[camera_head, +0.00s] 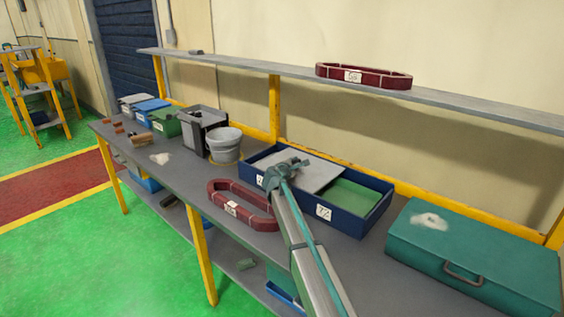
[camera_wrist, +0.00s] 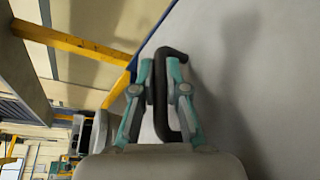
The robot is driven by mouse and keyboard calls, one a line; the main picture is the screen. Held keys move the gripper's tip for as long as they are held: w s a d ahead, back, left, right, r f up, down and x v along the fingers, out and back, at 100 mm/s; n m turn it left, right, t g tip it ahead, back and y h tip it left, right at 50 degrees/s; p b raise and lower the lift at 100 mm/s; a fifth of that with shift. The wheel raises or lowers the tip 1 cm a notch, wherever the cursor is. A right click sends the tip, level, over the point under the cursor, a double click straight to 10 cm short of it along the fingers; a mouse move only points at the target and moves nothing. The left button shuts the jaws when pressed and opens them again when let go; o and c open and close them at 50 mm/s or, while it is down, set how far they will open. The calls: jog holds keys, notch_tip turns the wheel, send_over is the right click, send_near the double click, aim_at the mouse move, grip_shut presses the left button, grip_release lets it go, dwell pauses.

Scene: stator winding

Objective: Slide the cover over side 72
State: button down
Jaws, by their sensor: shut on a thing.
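The grey cover (camera_head: 312,176) lies flat over the left part of the blue box (camera_head: 345,222) on the bench. The box's right part is uncovered and shows a green inside (camera_head: 352,197). A white label (camera_head: 323,212), seeming to read 72, is on the front wall below this open part. My gripper (camera_head: 284,170) is at the cover's left part. In the wrist view, my gripper (camera_wrist: 160,88) is shut on the cover's black handle (camera_wrist: 162,120), with the pale cover surface filling the right side.
A dark red ring (camera_head: 240,206) lies left of the box. A teal case (camera_head: 470,258) stands to the right. A grey bucket (camera_head: 225,145) and small bins (camera_head: 167,122) stand farther left. A shelf (camera_head: 460,103) bearing another red ring (camera_head: 363,77) runs above the bench.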

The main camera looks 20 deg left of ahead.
jog(key=s+d, duration=0.3)
jog(key=d, duration=0.7)
jog(key=s+d, duration=0.4)
jog(key=d, duration=0.6)
jog(key=shift+d+b, duration=0.3)
jog(key=shift+b, duration=0.05)
jog(key=shift+f, duration=0.1)
jog(key=c, duration=1.5)
grip_release()
jog(key=shift+d, duration=0.1)
jog(key=shift+o, duration=0.2)
jog(key=v, duration=1.2)
